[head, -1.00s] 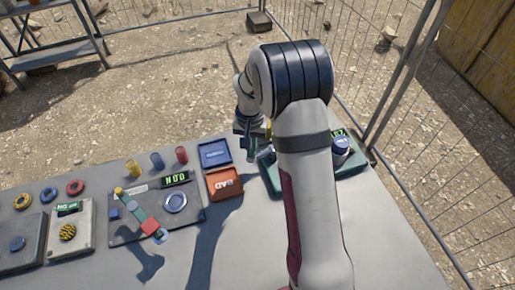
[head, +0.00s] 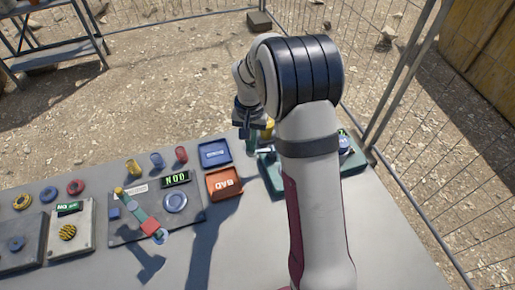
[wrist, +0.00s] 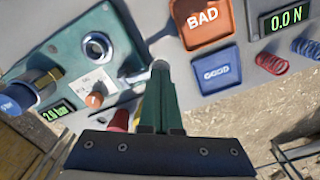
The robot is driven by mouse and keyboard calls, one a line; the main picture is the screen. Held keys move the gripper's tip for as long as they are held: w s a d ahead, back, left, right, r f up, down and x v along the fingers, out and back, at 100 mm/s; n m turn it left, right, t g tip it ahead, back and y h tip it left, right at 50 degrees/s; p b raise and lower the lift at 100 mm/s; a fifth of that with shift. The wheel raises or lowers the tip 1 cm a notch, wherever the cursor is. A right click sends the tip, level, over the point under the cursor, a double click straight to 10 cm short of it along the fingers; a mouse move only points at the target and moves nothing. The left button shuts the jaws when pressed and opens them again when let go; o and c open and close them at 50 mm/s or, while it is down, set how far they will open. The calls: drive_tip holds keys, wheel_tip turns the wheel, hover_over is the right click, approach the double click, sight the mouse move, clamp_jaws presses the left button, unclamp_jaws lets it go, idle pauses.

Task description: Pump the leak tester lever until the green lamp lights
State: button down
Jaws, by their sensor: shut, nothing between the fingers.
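The leak tester is a green box (head: 274,181) at the right of the table, partly hidden behind my arm. In the wrist view its green top (wrist: 70,60) shows a round metal port (wrist: 97,46), an orange knob (wrist: 95,98) and a lit green display (wrist: 59,111) that seems to read about 2 bar. I cannot make out a lit green lamp.
Blue GOOD (head: 214,152) and orange BAD (head: 223,185) trays lie next to the tester. A red conical part (wrist: 118,120) is close beside my fingers. A force plate (head: 190,212) lies farther left; wire fence stands behind.

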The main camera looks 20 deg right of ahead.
drive_tip(key=shift+f, duration=1.5)
drive_tip(key=shift+r, duration=1.5)
drive_tip(key=shift+f, duration=0.1)
